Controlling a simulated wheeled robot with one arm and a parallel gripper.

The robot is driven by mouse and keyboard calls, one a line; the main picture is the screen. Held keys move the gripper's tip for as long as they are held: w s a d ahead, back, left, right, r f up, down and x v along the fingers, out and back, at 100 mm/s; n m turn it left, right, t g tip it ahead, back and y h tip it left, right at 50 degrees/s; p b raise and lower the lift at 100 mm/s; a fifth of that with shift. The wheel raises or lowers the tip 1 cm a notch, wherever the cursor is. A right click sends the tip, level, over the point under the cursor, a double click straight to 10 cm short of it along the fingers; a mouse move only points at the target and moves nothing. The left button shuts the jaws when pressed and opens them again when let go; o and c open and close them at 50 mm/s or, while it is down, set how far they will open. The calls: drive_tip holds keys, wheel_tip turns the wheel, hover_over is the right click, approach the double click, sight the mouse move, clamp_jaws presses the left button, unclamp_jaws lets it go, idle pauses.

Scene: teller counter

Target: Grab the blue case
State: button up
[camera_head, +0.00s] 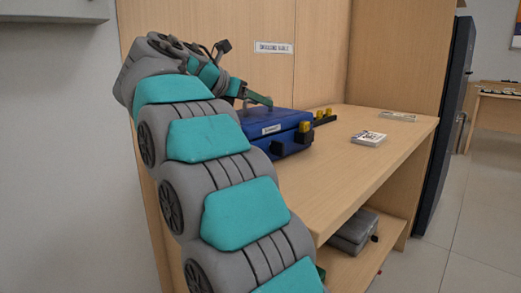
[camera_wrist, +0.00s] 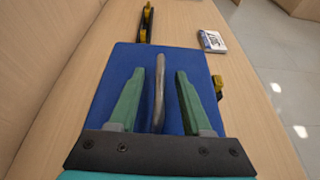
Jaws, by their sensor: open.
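The blue case (camera_head: 278,128) lies on the wooden counter, partly hidden behind my arm in the head view. It has a white label on its side and yellow latches. In the wrist view the case (camera_wrist: 115,75) fills the middle, with a grey handle (camera_wrist: 159,85) running along its top. My gripper (camera_wrist: 166,72) is open over the case, with one green finger on each side of the handle. In the head view my gripper (camera_head: 258,99) is just above the case's top. I cannot tell whether the fingers touch the case.
The wooden counter (camera_head: 355,165) holds a small white box (camera_head: 368,138) right of the case and a black and yellow item (camera_wrist: 146,22) beyond it. A wooden panel stands behind. A grey case (camera_head: 352,232) sits on the lower shelf. The counter's right part is mostly clear.

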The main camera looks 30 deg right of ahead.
drive_tip(key=shift+w+d+f, duration=0.1)
drive_tip(key=shift+d+f, duration=0.05)
drive_tip(key=shift+d, duration=0.3)
clamp_jaws()
idle(1.1)
